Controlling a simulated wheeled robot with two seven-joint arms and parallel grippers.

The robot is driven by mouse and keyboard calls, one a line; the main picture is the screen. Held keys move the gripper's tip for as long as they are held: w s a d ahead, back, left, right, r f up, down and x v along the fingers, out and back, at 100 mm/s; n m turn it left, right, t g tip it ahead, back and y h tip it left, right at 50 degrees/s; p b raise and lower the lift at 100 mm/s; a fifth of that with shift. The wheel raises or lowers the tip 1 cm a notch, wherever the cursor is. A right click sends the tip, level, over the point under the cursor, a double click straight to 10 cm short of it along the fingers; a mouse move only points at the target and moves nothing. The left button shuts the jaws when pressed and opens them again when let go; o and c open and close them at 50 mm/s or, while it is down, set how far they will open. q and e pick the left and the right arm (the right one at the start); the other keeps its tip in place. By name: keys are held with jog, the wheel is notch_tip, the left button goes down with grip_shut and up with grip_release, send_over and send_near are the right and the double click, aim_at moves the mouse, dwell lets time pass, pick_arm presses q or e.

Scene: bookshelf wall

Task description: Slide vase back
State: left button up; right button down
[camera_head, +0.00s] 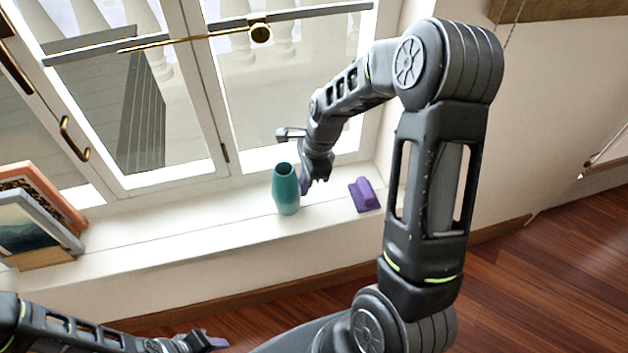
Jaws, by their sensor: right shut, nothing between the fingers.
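A teal vase (287,192) stands upright on the white window sill, in the middle of the camera_head view. My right gripper (306,186) is just to the right of the vase, pointing down at the sill, shut and empty. I cannot tell whether its fingers touch the vase. My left gripper (215,343) is low at the bottom edge of the view, over the floor and well away from the sill. Its fingers are too small and edge-on to tell if they are open.
A purple block-like object (364,195) lies on the sill right of my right gripper. Framed pictures (40,225) lean at the sill's left end. The window with brass handles (73,138) rises behind. The sill (180,230) between pictures and vase is clear.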

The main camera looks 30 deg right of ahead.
jog(key=w+a+p, duration=0.1)
jog(key=w+a, duration=0.1)
jog(key=a, duration=0.5)
jog(key=w+a+p, duration=0.2)
jog(key=w+a, duration=0.1)
jog(key=a, duration=0.5)
jog(key=w+a+p, duration=0.2)
jog(key=a, duration=0.6)
jog(key=shift+w, duration=0.3)
jog(key=shift+w+a, duration=0.15)
jog(key=shift+a, duration=0.2)
jog(key=shift+d, duration=0.6)
jog(key=shift+s+d, duration=0.25)
jog(key=shift+d, duration=0.4)
jog(key=shift+s+d, duration=0.25)
jog(key=shift+d, duration=0.35)
jog(key=v, duration=1)
jog(key=shift+s+p, duration=0.2)
jog(key=shift+p, duration=0.2)
jog(key=shift+d, duration=0.1)
